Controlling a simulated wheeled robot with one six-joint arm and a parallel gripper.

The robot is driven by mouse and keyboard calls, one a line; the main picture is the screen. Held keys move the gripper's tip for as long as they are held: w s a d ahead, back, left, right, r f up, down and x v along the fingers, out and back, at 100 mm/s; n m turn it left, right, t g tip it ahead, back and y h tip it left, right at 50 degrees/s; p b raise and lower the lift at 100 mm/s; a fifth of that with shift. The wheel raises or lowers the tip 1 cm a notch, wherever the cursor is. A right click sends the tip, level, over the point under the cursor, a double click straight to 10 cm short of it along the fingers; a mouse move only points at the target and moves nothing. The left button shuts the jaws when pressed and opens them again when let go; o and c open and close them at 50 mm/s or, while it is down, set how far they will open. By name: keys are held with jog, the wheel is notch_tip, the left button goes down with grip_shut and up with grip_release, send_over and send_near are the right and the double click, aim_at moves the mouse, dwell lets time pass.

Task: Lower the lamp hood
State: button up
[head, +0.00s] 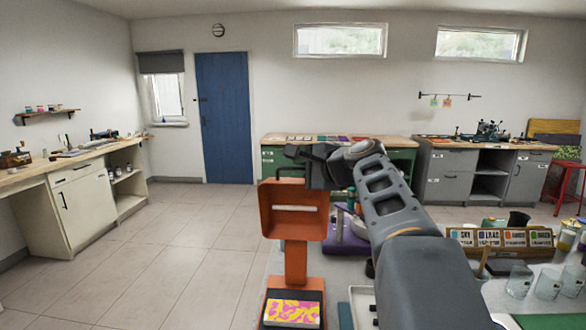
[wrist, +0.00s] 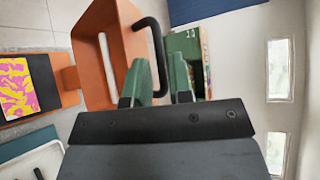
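The orange lamp hood (head: 294,222) is an open box shape on an orange post above a base in the head view. A pink and yellow patterned card (head: 292,313) lies on the base. In the wrist view the hood (wrist: 97,60) is at upper left, with a black bar handle (wrist: 158,45) on its right side. My gripper (wrist: 160,75) has its two green fingers apart, with the handle's lower part between them. Whether they touch it is unclear. In the head view my gripper (head: 318,166) is at the hood's upper right, and its fingertips are hidden.
Glasses (head: 548,283) and a row of labelled cards (head: 500,238) are at the right. Open tiled floor (head: 160,240) lies to the left.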

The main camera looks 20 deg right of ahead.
aim_at(296, 168)
jog(key=shift+x, duration=1.55)
grip_shut()
